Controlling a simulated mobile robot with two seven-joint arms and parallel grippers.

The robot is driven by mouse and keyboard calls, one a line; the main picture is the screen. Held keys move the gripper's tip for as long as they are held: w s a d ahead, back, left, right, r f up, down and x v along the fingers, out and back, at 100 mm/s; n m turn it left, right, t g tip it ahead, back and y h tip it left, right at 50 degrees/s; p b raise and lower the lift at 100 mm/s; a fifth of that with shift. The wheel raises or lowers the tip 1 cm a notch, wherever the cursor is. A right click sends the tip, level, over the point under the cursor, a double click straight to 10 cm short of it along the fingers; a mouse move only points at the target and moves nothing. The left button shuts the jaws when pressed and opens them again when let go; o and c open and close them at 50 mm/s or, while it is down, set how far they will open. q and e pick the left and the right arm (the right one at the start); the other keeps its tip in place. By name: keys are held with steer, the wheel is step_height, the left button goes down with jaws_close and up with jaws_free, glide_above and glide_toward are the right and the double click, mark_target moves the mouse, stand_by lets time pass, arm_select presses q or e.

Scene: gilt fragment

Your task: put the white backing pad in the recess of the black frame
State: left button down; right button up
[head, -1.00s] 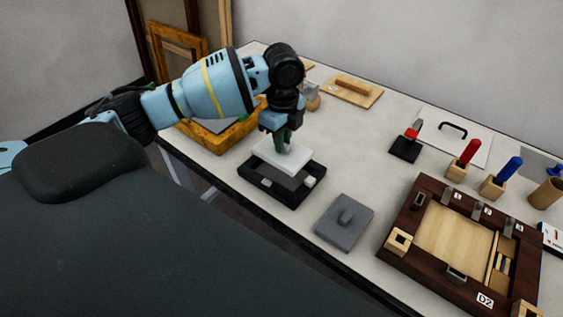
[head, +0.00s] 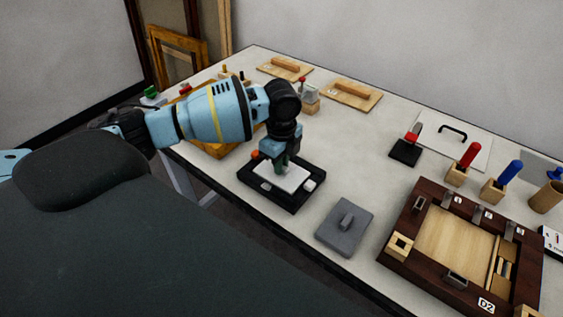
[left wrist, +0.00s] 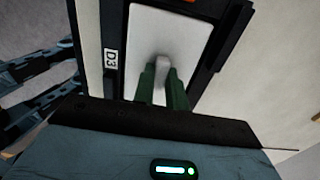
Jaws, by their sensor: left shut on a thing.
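The white backing pad (head: 292,178) lies flat within the outline of the black frame (head: 297,203) on the table. The pad also shows in the left wrist view (left wrist: 190,38), with the frame's dark sides (left wrist: 88,45) around it. I cannot tell whether the pad is fully seated or just above the recess. My left gripper (head: 282,168) points down at the pad, and its green fingers (left wrist: 163,85) are shut on the pad's small grey knob. The fingers and wrist hide part of the pad. My right gripper is in no view.
A dark wooden tray marked D2 (head: 395,262) stands farther right. A yellow-orange frame (head: 220,150) is behind my left arm. The table's middle is clear.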

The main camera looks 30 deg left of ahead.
arm_select(q)
steer(key=shift+f, duration=0.2)
steer(key=c, duration=1.4)
jaws_free()
steer(key=shift+c, duration=0.2)
step_height(320, 180, up, 12)
steer(key=shift+r, duration=0.25)
